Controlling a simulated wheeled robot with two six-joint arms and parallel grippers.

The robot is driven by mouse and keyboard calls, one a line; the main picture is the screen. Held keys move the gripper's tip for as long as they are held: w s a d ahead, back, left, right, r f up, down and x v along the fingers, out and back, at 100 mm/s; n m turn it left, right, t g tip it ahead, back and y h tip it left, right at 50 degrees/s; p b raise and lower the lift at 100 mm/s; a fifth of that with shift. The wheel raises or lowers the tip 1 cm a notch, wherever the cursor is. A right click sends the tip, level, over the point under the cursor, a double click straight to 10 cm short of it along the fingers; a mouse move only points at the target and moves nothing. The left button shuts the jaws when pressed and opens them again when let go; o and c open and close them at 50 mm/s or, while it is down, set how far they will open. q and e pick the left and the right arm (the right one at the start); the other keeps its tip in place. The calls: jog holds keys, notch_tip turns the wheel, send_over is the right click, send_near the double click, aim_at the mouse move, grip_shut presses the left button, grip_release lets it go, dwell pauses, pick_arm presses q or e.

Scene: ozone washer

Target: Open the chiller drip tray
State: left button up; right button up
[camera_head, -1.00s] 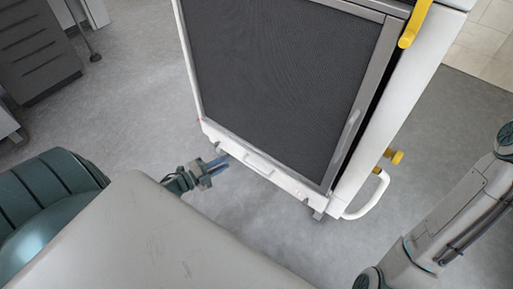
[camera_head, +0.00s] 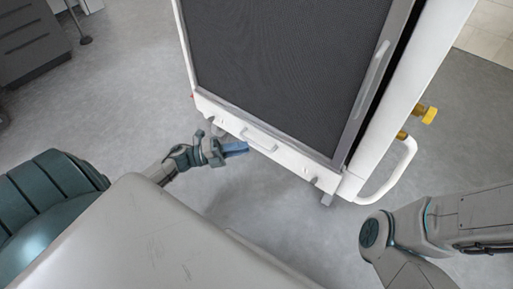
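The chiller (camera_head: 290,65) is a white cabinet with a dark mesh front panel in a grey frame. The drip tray (camera_head: 285,155) is the white strip along its bottom edge, and it looks closed. A small white handle (camera_head: 258,139) sits on its face. My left gripper (camera_head: 240,149) is just left of and below this handle, its blue fingers pointing right, near the tray's lower edge. One finger seems to hide the other, so its opening is unclear. I see no contact with the handle. My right arm enters from the right, its gripper out of view.
A long grey handle (camera_head: 371,78) runs down the door's right edge. A dark drawer cabinet (camera_head: 32,38) stands at upper left. The grey floor around the chiller is clear.

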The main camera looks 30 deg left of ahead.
aim_at(257, 144)
pick_arm(q)
jog(key=b+x, duration=0.1)
jog(key=x, duration=0.4)
jog(key=shift+w+d+b, duration=0.15)
jog(key=shift+b, duration=0.15)
grip_shut()
